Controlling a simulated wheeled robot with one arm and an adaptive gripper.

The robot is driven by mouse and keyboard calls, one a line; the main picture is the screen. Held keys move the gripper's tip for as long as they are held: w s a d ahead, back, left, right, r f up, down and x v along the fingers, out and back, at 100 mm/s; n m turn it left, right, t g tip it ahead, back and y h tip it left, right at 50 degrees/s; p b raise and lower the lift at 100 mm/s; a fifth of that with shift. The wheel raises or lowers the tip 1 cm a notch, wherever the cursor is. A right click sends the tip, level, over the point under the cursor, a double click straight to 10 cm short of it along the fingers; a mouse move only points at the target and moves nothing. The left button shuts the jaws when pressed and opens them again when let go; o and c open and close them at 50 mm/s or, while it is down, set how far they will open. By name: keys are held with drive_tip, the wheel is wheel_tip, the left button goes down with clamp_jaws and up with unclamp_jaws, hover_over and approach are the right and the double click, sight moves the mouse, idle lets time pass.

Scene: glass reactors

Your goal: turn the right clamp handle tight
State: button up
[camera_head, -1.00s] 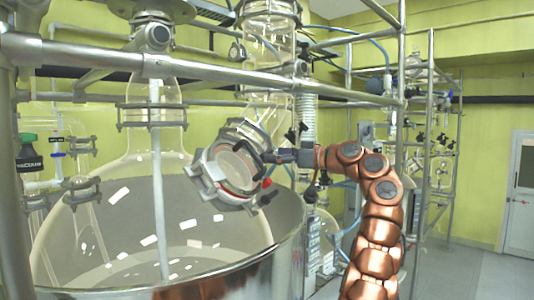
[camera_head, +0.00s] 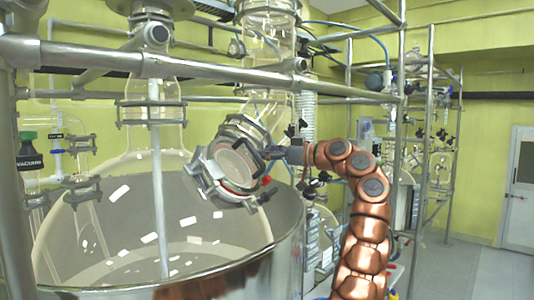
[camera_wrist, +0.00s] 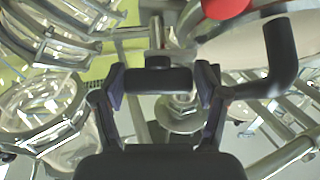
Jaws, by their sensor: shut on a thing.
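The round flange with its metal clamp ring (camera_head: 205,176) sits on the angled port of the large glass vessel, left of my gripper in the head view. My gripper (camera_head: 268,154) is at the right side of this flange. In the wrist view my gripper (camera_wrist: 162,88) has a finger on each side of a short black clamp handle (camera_wrist: 158,80) and is shut on it. The handle lies crosswise between the fingertips, in front of a metal bolt and washer. In the head view the handle is small and hard to tell from the dark fingers.
A bent black lever (camera_wrist: 281,58) stands close to the right finger in the wrist view, with a red knob (camera_wrist: 225,7) above. Metal frame bars (camera_head: 200,68) run above the arm. The large steel-rimmed vessel (camera_head: 280,250) is below and left.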

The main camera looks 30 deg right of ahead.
drive_tip(key=shift+d, duration=0.1)
drive_tip(key=c, duration=0.3)
drive_tip(key=shift+c, duration=0.2)
drive_tip(key=shift+f+m+h+b, duration=0.1)
drive_tip(key=shift+m+h+b, duration=0.3)
drive_tip(key=shift+b, duration=0.6)
drive_tip(key=shift+m+t+b, duration=0.3)
drive_tip(key=shift+m, duration=0.1)
drive_tip(key=o, duration=1.1)
drive_tip(key=shift+d, duration=0.15)
drive_tip(key=shift+w, duration=0.1)
